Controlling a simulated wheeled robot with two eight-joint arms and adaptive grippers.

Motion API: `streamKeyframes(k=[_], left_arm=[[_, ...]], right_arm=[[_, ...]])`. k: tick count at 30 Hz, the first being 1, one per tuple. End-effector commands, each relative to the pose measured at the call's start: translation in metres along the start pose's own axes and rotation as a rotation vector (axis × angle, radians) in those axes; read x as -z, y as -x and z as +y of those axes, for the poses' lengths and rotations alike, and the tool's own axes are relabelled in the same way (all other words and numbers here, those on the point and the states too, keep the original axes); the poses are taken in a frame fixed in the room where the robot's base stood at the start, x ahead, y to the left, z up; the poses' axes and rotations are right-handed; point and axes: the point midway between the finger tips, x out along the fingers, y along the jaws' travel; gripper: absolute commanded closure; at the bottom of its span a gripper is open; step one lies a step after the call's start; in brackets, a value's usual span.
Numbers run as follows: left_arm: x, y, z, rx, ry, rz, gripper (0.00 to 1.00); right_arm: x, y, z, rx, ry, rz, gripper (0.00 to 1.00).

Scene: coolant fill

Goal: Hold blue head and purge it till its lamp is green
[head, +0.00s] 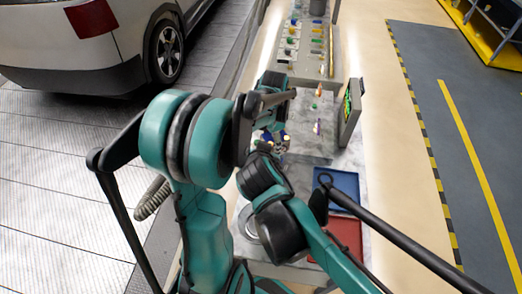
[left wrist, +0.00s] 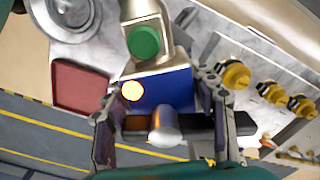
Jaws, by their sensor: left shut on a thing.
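In the left wrist view the blue head (left wrist: 172,88) sits between the fingers of my left gripper (left wrist: 160,118), which is shut on it. A lamp (left wrist: 133,91) on it glows amber-yellow. A pale body with a round green disc (left wrist: 143,42) adjoins it, and a metallic rounded nozzle (left wrist: 165,128) shows at the lower side. In the head view my left gripper (head: 272,138) is small and partly covered by my arm links, over the grey bench. My right arm crosses the lower middle; its fingers cannot be made out.
A blue tray (head: 340,183) and red tray (head: 347,240) lie on the bench. A dark panel with a green display (head: 350,108) stands at its right. Yellow-topped fittings (left wrist: 236,75) line the right in the wrist view. A car (head: 90,45) stands at the left.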

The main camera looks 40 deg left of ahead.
Motion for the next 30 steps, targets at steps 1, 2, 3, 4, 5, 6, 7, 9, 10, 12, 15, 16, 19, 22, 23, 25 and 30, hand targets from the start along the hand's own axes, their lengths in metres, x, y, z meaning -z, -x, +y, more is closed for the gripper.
streamKeyframes(k=[1, 2, 3, 4, 5, 6, 7, 9, 10, 12, 15, 16, 19, 22, 23, 25, 30], left_arm=[[0.0, -0.001, 0.0, -0.001, 0.0, 0.0, 1.0], [0.0, -0.001, 0.0, -0.001, 0.0, 0.0, 1.0], [0.0, -0.001, 0.0, -0.001, 0.0, 0.0, 1.0], [0.0, -0.001, 0.0, -0.001, 0.0, 0.0, 0.41], [0.0, -0.001, 0.0, -0.001, 0.0, 0.0, 0.33], [0.0, -0.001, 0.0, -0.001, 0.0, 0.0, 0.23], [0.0, -0.001, 0.0, -0.001, 0.0, 0.0, 0.2], [0.0, 0.0, 0.0, 0.0, 0.0, 0.0, 0.2], [0.0, 0.0, 0.0, 0.0, 0.0, 0.0, 0.2], [0.0, 0.0, 0.0, 0.0, 0.0, 0.0, 0.2], [0.0, 0.0, 0.0, 0.0, 0.0, 0.0, 0.2], [0.0, 0.0, 0.0, 0.0, 0.0, 0.0, 0.2], [0.0, 0.006, 0.0, 0.0, 0.0, 0.0, 0.2], [0.0, 0.021, 0.0, 0.0, 0.0, 0.0, 0.2], [0.0, 0.027, 0.0, 0.0, 0.0, 0.0, 0.2], [0.0, 0.042, 0.0, 0.0, 0.0, 0.0, 0.2], [0.0, 0.08, 0.0, 0.0, 0.0, 0.0, 0.2]], right_arm=[[0.0, 0.0, 0.0, 0.0, 0.0, 0.0, 1.0], [0.0, 0.0, 0.0, 0.0, 0.0, 0.0, 1.0], [0.0, 0.0, 0.0, 0.0, 0.0, 0.0, 1.0], [0.0, 0.0, 0.0, 0.0, 0.0, 0.0, 1.0], [0.0, 0.0, 0.0, 0.0, 0.0, 0.0, 1.0], [0.0, 0.0, 0.0, 0.0, 0.0, 0.0, 1.0], [0.0, 0.0, 0.0, 0.0, 0.0, 0.0, 1.0], [0.0, 0.0, 0.0, 0.0, 0.0, 0.0, 1.0], [0.0, 0.0, 0.0, 0.0, 0.0, 0.0, 1.0], [0.0, 0.0, 0.0, 0.0, 0.0, 0.0, 1.0], [0.0, 0.0, 0.0, 0.0, 0.0, 0.0, 1.0], [0.0, 0.0, 0.0, 0.0, 0.0, 0.0, 1.0], [0.0, 0.0, 0.0, 0.0, 0.0, 0.0, 1.0], [0.0, 0.0, 0.0, 0.0, 0.0, 0.0, 1.0], [0.0, 0.0, 0.0, 0.0, 0.0, 0.0, 1.0], [0.0, 0.0, 0.0, 0.0, 0.0, 0.0, 1.0], [0.0, 0.0, 0.0, 0.0, 0.0, 0.0, 1.0]])
